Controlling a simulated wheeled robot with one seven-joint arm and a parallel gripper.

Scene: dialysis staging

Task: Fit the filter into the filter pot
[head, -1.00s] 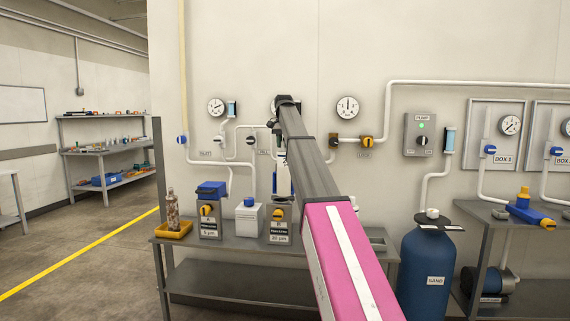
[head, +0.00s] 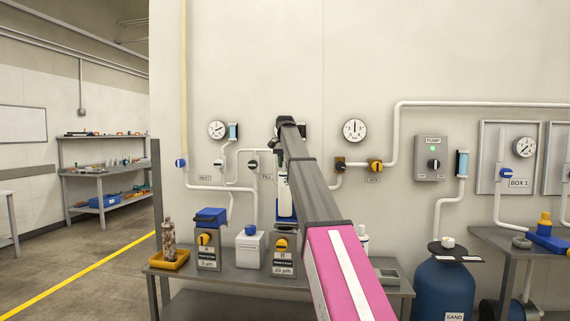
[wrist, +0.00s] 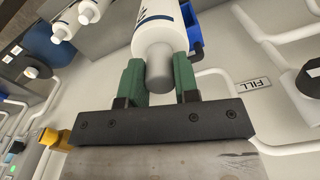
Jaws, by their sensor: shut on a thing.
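The filter is a white cartridge with dark print (head: 285,188), hanging roughly upright below my arm's far end in the head view. My gripper (wrist: 158,74) is shut on the grey knob at the filter's end, between two green fingers. The filter's white body (wrist: 158,38) extends away from the fingers in the wrist view. Filter pot B (head: 283,262), marked 20 µm, stands on the bench below the filter. Its top is partly hidden, and I cannot tell whether the filter touches it. Filter pot A (head: 208,252), marked 5 µm, has a blue top.
A white container with a blue cap (head: 250,248) stands between the pots. A brown-stained cartridge (head: 168,238) stands in a yellow tray (head: 168,262) at left. A blue tank (head: 443,285) stands right of the bench. Pipes and gauges line the wall behind.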

